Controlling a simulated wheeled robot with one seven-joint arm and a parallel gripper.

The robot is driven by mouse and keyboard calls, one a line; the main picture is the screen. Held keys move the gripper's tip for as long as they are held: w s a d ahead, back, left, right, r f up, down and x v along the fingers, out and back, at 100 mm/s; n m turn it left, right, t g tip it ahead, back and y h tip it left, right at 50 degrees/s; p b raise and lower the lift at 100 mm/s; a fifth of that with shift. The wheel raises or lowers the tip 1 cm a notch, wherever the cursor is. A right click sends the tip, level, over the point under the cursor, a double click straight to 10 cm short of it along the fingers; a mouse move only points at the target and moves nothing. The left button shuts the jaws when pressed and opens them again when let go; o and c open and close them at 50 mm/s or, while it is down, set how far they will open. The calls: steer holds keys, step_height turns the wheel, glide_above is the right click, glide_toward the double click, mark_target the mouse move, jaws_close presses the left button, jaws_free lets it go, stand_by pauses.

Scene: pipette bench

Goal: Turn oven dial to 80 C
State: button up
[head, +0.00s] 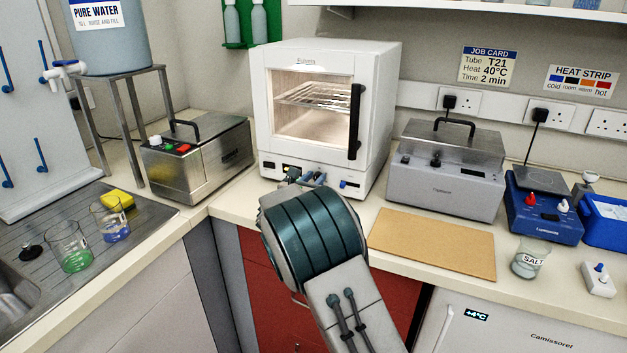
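The white oven (382,110) stands in the corner of the bench, its glass door closed and its wire racks lit inside. A black upright handle (355,122) is on the door's right side. My gripper (311,178) is at the middle of this strip, mostly behind my wrist. I cannot make out the dial, its pointer or its setting there. Whether the fingers touch anything, or are open or shut, does not show.
A steel bath (205,160) with a black handle stands left of the oven. A lidded grey bath (445,180) stands right, behind a tan board (433,243). A blue hotplate (541,217) and a salt jar (529,258) are further right. Beakers stand by the sink at left.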

steer(key=shift+f+m+b, duration=0.2)
steer(key=shift+m+b, duration=0.1)
steer(key=shift+b, duration=0.4)
steer(key=m+b, duration=0.1)
steer(key=b, duration=0.2)
steer(key=shift+d+f+m+b, duration=0.1)
steer(key=shift+f+m+b, duration=0.1)
steer(key=shift+m+b, duration=0.15)
steer(key=m+b, duration=0.3)
steer(key=b, duration=0.2)
steer(key=m+b, duration=0.3)
steer(key=b, duration=0.3)
steer(key=shift+s+d+f, duration=0.15)
steer(key=shift+d+f, duration=0.05)
steer(key=m+b, duration=0.5)
steer(key=b, duration=0.3)
steer(key=shift+d+f+m, duration=0.1)
steer(key=shift+m, duration=0.15)
steer(key=m+b, duration=0.3)
steer(key=b, duration=0.1)
steer(key=shift+m, duration=0.3)
steer(key=shift+r, duration=0.2)
steer(key=o, duration=1)
